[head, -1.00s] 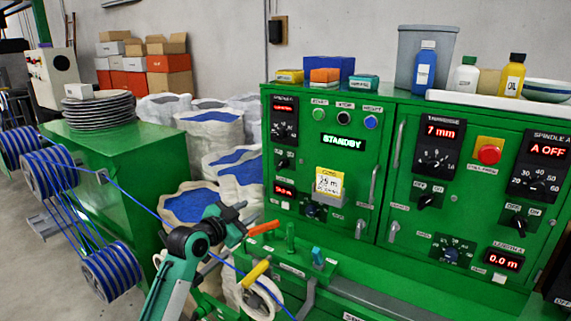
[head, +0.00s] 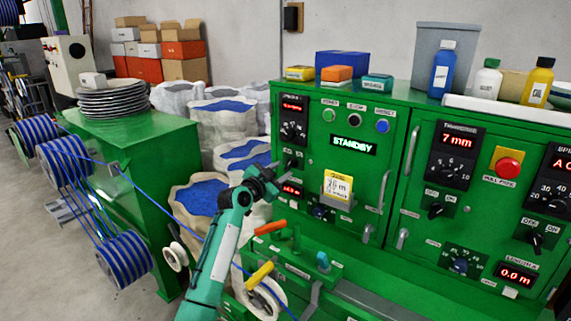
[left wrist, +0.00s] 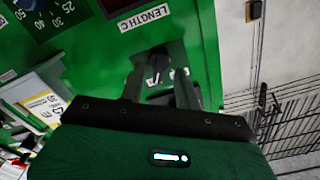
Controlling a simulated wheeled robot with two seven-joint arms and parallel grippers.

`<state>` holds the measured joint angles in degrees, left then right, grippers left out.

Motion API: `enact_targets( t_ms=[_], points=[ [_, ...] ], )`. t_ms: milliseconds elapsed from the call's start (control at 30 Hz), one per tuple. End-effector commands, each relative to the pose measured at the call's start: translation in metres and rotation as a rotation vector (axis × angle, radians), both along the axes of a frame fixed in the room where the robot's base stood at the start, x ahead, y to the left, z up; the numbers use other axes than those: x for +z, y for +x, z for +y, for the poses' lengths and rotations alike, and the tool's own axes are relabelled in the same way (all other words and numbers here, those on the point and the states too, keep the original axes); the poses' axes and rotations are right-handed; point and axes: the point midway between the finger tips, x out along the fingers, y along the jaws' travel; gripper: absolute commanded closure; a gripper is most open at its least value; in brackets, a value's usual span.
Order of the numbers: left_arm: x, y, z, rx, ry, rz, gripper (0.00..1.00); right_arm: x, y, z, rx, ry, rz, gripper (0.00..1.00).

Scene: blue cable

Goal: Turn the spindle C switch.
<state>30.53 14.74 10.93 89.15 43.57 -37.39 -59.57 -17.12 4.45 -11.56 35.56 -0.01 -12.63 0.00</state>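The spindle C switch is a small black knob (head: 290,164) at the left of the green cabinet front, below the spindle C dial (head: 292,132). My left gripper (head: 272,179) is in front of the cabinet's left edge, just left of and below the switch in the head view. In the left wrist view, the two dark fingers (left wrist: 163,88) are apart, with a dark knob (left wrist: 157,70) on a green panel showing between their tips. Contact cannot be told. A "LENGTH C" label (left wrist: 145,15) is close by. My right gripper is not in view.
A yellow and white card (head: 338,186) sits in a holder right of the gripper. Orange (head: 270,228) and yellow (head: 259,275) handles stand below it. Blue cable (head: 150,192) runs from spools behind my left arm. White sacks (head: 198,196) stand left of the cabinet.

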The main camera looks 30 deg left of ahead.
Motion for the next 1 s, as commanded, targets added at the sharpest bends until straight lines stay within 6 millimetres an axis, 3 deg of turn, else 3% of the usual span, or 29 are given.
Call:
enact_targets(
  t_ms=[233,633,800,1000],
  points=[
    [0.001,0.026,-0.004,0.0,-0.001,-0.001,0.67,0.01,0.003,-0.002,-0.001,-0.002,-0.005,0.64],
    [0.0,0.031,-0.005,0.0,0.0,-0.001,0.67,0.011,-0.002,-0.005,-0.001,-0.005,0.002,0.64],
    [0.0,0.031,-0.005,0.0,0.0,0.0,0.99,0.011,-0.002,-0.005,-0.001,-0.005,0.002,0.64],
    [0.0,0.031,-0.005,-0.001,-0.002,0.001,1.0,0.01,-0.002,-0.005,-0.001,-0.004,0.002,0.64]
  ],
)
